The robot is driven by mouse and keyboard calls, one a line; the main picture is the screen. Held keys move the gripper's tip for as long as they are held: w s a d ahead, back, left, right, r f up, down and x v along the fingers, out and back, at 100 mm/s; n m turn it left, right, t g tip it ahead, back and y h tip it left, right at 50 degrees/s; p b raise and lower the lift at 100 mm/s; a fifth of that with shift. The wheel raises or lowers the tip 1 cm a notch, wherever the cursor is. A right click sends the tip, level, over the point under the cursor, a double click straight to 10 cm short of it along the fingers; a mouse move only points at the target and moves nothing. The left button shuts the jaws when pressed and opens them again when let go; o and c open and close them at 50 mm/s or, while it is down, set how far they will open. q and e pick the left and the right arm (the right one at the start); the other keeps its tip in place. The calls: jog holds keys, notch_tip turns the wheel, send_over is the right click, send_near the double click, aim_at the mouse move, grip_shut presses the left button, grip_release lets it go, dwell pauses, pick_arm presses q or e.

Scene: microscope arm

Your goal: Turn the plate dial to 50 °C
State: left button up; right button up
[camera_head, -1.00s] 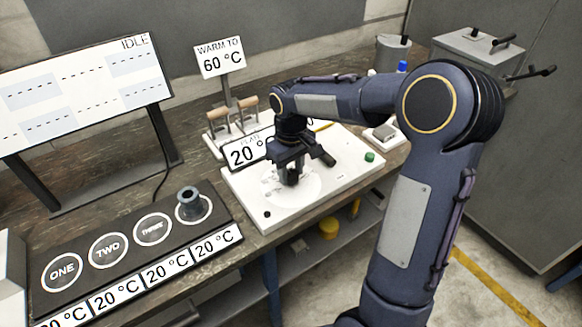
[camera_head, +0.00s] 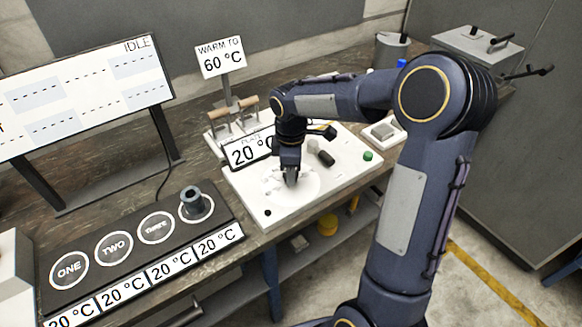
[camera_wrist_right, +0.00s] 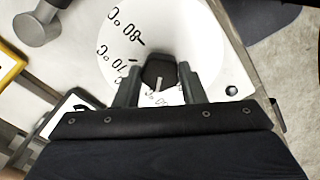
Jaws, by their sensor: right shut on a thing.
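The plate dial (camera_wrist_right: 158,70) is a dark knob with a white pointer line, on a round white scale (camera_wrist_right: 118,42) on the white plate unit (camera_head: 342,190). The right wrist view shows marks for 80 °C and 70 °C; a lower mark is partly hidden by the gripper. The pointer line points toward the gripper body, and I cannot read its exact value. My right gripper (camera_wrist_right: 158,76) is shut on the dial, one finger on each side. In the head view the right gripper (camera_head: 291,182) points down and hides the knob. The plate display (camera_head: 250,151) reads 20 °C, partly covered.
A sign (camera_head: 221,58) reads "WARM TO 60 °C". A rack with wooden handles (camera_head: 232,122) stands behind the plate. A dark-ended cylinder (camera_head: 321,153) and a green button (camera_head: 367,155) are on the plate. The station board (camera_head: 120,265) and the IDLE screen (camera_head: 85,90) are left.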

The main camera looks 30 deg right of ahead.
jog(key=shift+n, duration=0.6)
jog(key=o, duration=1)
notch_tip(320, 180, up, 7)
jog(key=shift+r, duration=0.45)
